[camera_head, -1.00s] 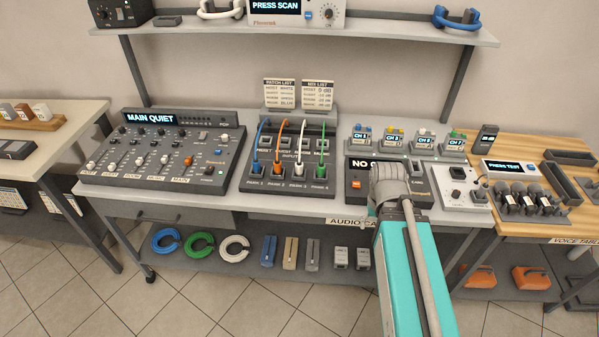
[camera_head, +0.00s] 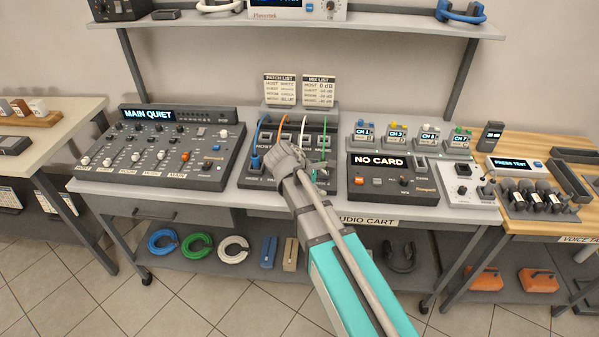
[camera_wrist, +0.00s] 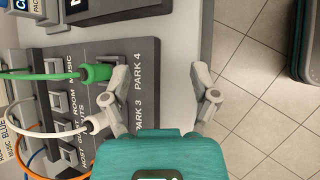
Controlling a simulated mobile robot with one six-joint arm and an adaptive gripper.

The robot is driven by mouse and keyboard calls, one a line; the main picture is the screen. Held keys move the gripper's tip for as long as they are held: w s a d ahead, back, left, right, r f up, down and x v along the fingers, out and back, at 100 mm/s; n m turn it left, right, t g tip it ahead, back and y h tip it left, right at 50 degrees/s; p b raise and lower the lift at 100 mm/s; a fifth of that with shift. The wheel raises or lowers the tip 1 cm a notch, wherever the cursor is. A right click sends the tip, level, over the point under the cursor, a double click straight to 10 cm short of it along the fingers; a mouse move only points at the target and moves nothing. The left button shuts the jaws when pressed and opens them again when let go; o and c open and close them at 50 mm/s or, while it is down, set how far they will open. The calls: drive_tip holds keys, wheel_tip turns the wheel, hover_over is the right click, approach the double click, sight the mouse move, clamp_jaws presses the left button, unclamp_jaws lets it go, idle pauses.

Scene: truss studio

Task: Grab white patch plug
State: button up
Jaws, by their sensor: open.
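The patch panel (camera_head: 246,182) stands mid-bench with blue, orange, white and green cables. The white patch plug (camera_wrist: 95,123) shows in the wrist view at the end of its white cable (camera_wrist: 35,130), by the PARK 3 label. In the head view its white cable (camera_head: 305,122) shows, but my arm hides the plug. My gripper (camera_head: 285,158) is over the front of the panel. In the wrist view my gripper (camera_wrist: 160,78) is open and empty, its left finger close beside the white plug; I cannot tell if they touch. The green plug (camera_wrist: 97,73) is just above that finger.
The blue plug (camera_head: 256,163) is left of my gripper. The mixer (camera_head: 160,150) stands at left, the NO CARD box (camera_head: 392,180) at right. The upper shelf (camera_head: 330,24) overhangs the back. Bare floor (camera_wrist: 255,100) lies right of the bench edge.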

drive_tip(key=w+a+r+n+t+h+b, duration=0.1)
drive_tip(key=a+n+t, duration=0.1)
drive_tip(key=a+n, duration=0.3)
drive_tip(key=w+a+r+n+t+h+b, duration=0.1)
drive_tip(key=w+a+r+n+t, duration=0.1)
drive_tip(key=a, duration=1)
drive_tip(key=n+t, duration=0.1)
drive_tip(key=n, duration=0.1)
drive_tip(key=shift+w+r+n, duration=0.15)
drive_tip(key=shift+r+n, duration=0.15)
drive_tip(key=shift+n, duration=0.1)
drive_tip(key=shift+b, duration=0.3)
drive_tip(key=shift+b+x, duration=1.6)
drive_tip(key=shift+x, duration=2.75)
drive_tip(key=shift+w, duration=0.15)
drive_tip(key=shift+b+x, duration=1.1)
drive_tip(key=shift+x, duration=1.4)
clamp_jaws()
